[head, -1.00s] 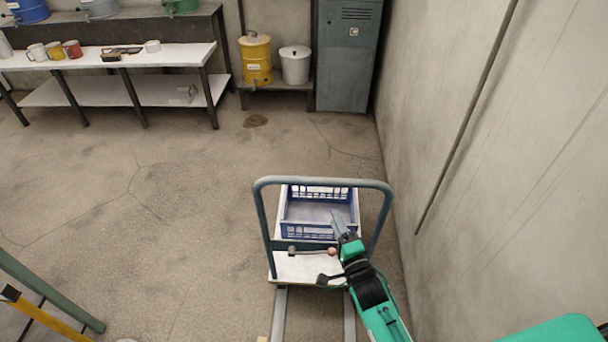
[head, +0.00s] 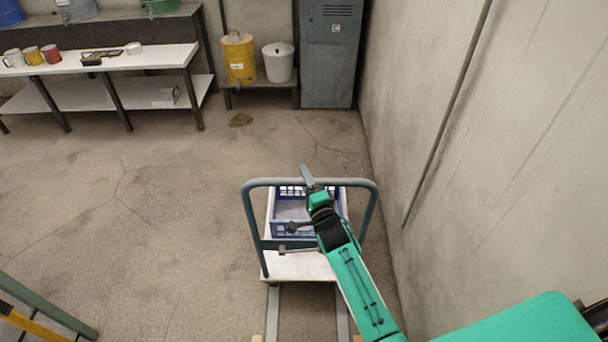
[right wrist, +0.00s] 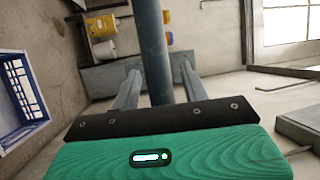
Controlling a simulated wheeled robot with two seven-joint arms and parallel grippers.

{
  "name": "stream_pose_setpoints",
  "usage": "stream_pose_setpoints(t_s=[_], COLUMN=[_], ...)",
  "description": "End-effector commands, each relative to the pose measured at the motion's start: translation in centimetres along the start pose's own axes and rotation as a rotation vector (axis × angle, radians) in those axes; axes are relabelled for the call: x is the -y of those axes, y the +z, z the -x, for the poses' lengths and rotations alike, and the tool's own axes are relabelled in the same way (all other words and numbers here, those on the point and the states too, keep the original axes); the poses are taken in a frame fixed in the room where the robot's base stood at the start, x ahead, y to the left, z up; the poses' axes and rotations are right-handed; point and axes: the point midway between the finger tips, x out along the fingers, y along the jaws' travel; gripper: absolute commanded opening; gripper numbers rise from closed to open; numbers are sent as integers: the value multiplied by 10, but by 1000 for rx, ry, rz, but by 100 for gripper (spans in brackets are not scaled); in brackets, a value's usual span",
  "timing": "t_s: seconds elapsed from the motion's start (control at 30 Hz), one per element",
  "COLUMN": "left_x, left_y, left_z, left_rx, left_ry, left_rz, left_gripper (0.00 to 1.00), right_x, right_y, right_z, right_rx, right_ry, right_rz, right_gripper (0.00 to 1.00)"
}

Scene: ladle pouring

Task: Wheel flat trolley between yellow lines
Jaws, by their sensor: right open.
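The flat trolley (head: 300,267) has a pale deck and a grey tubular push handle (head: 268,183) at its near end. A blue crate (head: 293,229) sits on its deck. My right gripper (head: 307,178) is at the middle of the handle's top bar. In the right wrist view its open fingers (right wrist: 158,84) have the grey handle bar (right wrist: 152,40) passing between them, with gaps at both sides. Whether the fingers touch the bar cannot be told. My left gripper is out of view. No yellow floor lines can be made out.
A concrete wall (head: 460,150) runs close along the trolley's right side. A grey locker (head: 327,60), a yellow drum (head: 238,60) and a white bucket (head: 278,62) stand at the back. A table with mugs (head: 110,60) is back left. Floor left of the trolley is clear.

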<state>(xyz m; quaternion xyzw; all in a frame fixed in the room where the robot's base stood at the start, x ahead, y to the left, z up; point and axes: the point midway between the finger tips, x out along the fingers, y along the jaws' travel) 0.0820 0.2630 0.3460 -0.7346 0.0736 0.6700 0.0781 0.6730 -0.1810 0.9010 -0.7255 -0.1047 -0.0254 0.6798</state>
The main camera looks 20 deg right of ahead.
Motion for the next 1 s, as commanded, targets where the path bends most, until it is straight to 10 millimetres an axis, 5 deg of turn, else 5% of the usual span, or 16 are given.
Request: stream_pose_setpoints(t_s=[0.43,0.7,1.0], left_x=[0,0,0], left_y=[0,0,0], left_z=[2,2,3], left_rx=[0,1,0], left_ry=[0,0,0], left_rz=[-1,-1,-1], left_gripper=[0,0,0], right_x=[0,0,0], right_y=[0,0,-1], right_z=[-11,-11,-10], right_rx=[0,0,0], right_ry=[0,0,1], right_rz=[0,0,0], right_gripper=[45,0,0])
